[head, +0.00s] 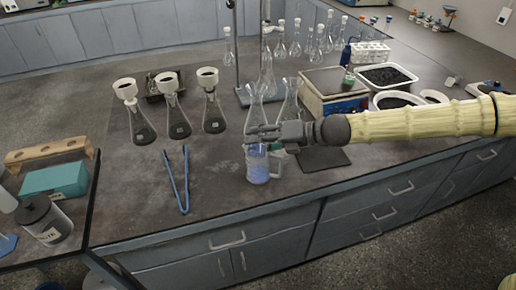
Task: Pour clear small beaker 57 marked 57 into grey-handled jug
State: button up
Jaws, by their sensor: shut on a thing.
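My gripper (256,134) reaches in from the right above the front part of the bench and is shut. What it holds is clear and mostly hidden by the fingers; I take it to be the clear small beaker, but no mark 57 can be read. The grey-handled jug (258,172) stands upright on the bench right below the gripper, with its handle on the right. I cannot tell whether the beaker is tilted or touches the jug.
Two clear conical flasks stand close behind my gripper. Blue tongs (183,182) lie to the left, and several flasks with funnels (172,103) stand beyond them. A balance (333,91) and a tray of dark grains (388,76) are behind my arm. Bench between tongs and jug is clear.

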jog(key=shift+r+m+g+p, duration=0.3)
jog(key=shift+m+p, duration=0.1)
jog(key=shift+p, duration=0.7)
dwell(0.6)
jog(key=shift+r+m+g+p, duration=0.15)
jog(key=shift+m+g+p, duration=0.35)
jog(key=shift+p, duration=2.05)
jog(key=shift+w+f+m+g+p, duration=0.3)
jog(key=shift+f+m+p, duration=0.35)
jog(key=shift+p, duration=1.1)
jog(key=shift+s+f+b, duration=0.1)
jog(key=shift+f+b, duration=0.05)
jog(key=shift+b, duration=0.45)
jog(key=b, duration=0.1)
jog(key=n+b, duration=0.1)
jog(key=b, duration=0.1)
jog(key=shift+s+d+r+t+b, duration=0.1)
jog(key=shift+s+r+t+b, duration=0.1)
jog(key=shift+r+t+b, duration=0.15)
jog(key=n+t+b, duration=0.1)
jog(key=b, duration=0.3)
jog(key=shift+w+f+b, duration=0.1)
jog(key=shift+f+b, duration=0.05)
jog(key=shift+b, duration=0.2)
jog(key=shift+r+n, duration=0.25)
jog(key=shift+r, duration=0.05)
jog(key=shift+f, duration=0.1)
jog(key=shift+f+t+b, duration=0.1)
jog(key=shift+t+b, duration=0.15)
jog(key=shift+b, duration=0.2)
